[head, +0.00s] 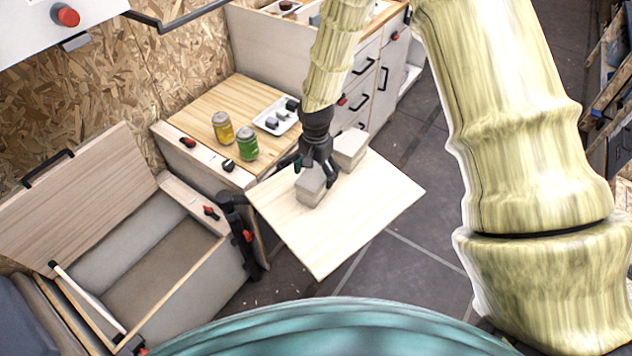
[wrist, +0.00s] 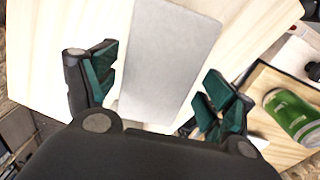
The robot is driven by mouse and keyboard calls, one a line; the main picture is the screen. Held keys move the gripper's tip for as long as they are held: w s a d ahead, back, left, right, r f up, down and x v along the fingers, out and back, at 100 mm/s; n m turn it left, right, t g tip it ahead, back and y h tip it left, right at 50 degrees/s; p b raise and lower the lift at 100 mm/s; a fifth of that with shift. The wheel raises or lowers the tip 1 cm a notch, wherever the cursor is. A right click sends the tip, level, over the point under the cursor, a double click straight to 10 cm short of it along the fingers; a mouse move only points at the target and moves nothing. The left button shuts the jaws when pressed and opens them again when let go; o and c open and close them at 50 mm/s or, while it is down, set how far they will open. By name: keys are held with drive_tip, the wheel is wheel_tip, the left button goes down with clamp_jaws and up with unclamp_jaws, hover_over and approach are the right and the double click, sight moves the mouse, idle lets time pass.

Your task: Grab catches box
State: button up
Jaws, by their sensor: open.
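Two pale grey boxes stand on a light wooden fold-out board (head: 370,215). The nearer box (head: 311,188) is directly under my gripper (head: 312,170); the other box (head: 350,150) stands just behind it to the right. In the wrist view, a grey box (wrist: 170,60) lies between the two green-padded fingers of my gripper (wrist: 160,88). The fingers are spread, with a visible gap on the right side and a narrower one on the left. No label is readable on either box, so I cannot tell which holds catches.
A wooden counter left of the board holds a yellow can (head: 223,128), a green can (head: 247,143) and a white tray (head: 277,116) of small parts. The green can also shows in the wrist view (wrist: 294,116). An open lidded bench (head: 190,285) stands at lower left.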

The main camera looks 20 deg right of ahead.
drive_tip(key=shift+s+f+p, duration=0.2)
drive_tip(key=shift+f+p, duration=0.2)
drive_tip(key=shift+f, duration=0.3)
drive_tip(key=shift+f+p, duration=0.45)
drive_tip(key=shift+f, duration=1.3)
drive_tip(key=c, duration=1.3)
